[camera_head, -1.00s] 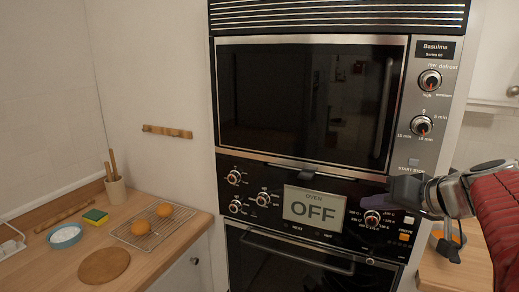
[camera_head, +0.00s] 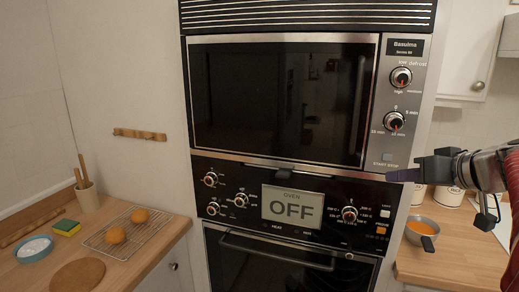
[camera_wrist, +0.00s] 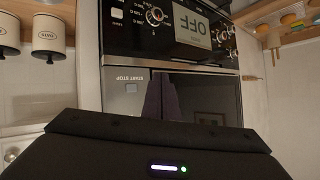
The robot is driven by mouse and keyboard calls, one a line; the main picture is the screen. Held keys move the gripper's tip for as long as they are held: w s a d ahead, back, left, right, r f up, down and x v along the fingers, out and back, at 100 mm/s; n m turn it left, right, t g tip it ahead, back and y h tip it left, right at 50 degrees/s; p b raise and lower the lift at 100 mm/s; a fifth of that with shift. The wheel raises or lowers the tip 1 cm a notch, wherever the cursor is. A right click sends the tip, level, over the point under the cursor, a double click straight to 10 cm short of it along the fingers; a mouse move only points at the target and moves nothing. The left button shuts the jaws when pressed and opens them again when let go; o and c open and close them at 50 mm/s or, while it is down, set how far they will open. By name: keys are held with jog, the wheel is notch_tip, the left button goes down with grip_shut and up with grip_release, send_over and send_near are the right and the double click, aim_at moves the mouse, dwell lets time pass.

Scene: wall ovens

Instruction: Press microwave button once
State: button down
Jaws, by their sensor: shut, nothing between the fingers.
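The microwave (camera_head: 280,100) is built in above the oven, with its door shut. Its START STOP button (camera_head: 387,157) is a small pale square low on the right-hand control panel. In the wrist view, which is upside down, the button (camera_wrist: 131,88) lies just left of my fingers. My gripper (camera_head: 392,175) is shut and empty. Its dark fingertips point left, just below the button in the head view. I cannot tell whether they touch the panel.
Two microwave knobs (camera_head: 401,77) sit above the button. The oven panel below has a display reading OFF (camera_head: 292,206). A pan with orange contents (camera_head: 421,232) stands on the right counter. The left counter holds a rack (camera_head: 127,232) with round orange-brown items.

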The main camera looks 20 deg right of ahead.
aim_at(387, 157)
jog(key=shift+w+d, duration=0.7)
jog(key=shift+w, duration=0.35)
jog(key=shift+w+d, duration=0.75)
jog(key=shift+w, duration=0.3)
jog(key=shift+w+d, duration=0.7)
jog(key=shift+w, duration=0.35)
jog(key=shift+w, duration=0.1)
jog(key=shift+w+d, duration=0.25)
jog(key=shift+w, duration=0.05)
